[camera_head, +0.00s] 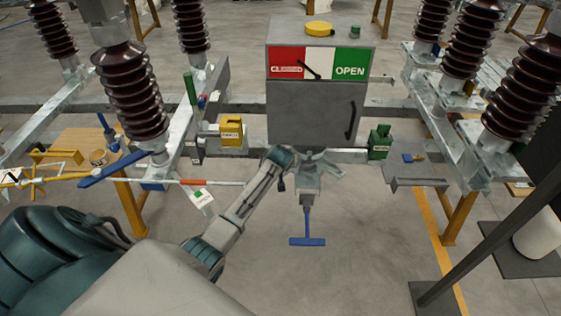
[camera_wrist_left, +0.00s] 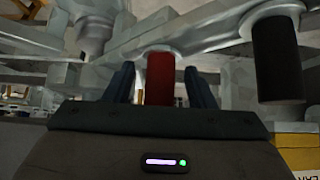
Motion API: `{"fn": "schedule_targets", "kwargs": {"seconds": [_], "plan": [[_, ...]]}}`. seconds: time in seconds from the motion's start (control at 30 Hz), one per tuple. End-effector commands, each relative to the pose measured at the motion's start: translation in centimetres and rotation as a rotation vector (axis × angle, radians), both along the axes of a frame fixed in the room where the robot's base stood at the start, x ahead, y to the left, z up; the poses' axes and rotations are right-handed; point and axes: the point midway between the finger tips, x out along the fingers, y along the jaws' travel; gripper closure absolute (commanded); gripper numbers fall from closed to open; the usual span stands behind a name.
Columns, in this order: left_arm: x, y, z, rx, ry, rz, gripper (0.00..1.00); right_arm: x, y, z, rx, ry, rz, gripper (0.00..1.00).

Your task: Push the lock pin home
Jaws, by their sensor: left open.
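In the left wrist view, a red cylinder (camera_wrist_left: 160,76), perhaps the lock pin's head, shows between the two dark fingers of my left gripper (camera_wrist_left: 161,84). The gripper is open, with a finger on each side of the cylinder. I cannot tell whether it touches the cylinder or how deep the pin sits. A metal flange joins its top to a grey bar. In the head view, my left arm reaches up to just below the grey cabinet (camera_head: 308,115); its fingertips cannot be made out there. My right gripper is not in view.
A dark cylinder (camera_wrist_left: 277,60) hangs to the right of the red one. The cabinet carries a red, white and green OPEN panel (camera_head: 318,64). A yellow block (camera_head: 231,131) and a green block (camera_head: 380,141) flank it. A blue T-handle (camera_head: 307,241) hangs below.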

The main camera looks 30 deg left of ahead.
Motion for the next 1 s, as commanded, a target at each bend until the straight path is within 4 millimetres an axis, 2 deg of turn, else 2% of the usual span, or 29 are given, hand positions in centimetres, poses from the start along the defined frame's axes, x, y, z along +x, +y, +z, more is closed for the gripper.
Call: {"fn": "schedule_targets", "kwargs": {"seconds": [0.17,0.7,1.0], "plan": [[-0.9,-0.5,1.0,0.000,-0.002,-0.001,0.50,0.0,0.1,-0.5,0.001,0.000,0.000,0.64],[-5.5,-3.4,7.2,0.000,-0.001,-0.001,0.50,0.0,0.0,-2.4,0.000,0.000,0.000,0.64],[-6.1,-3.7,7.9,0.000,0.000,0.000,0.50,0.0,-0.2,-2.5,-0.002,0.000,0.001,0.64]]}}
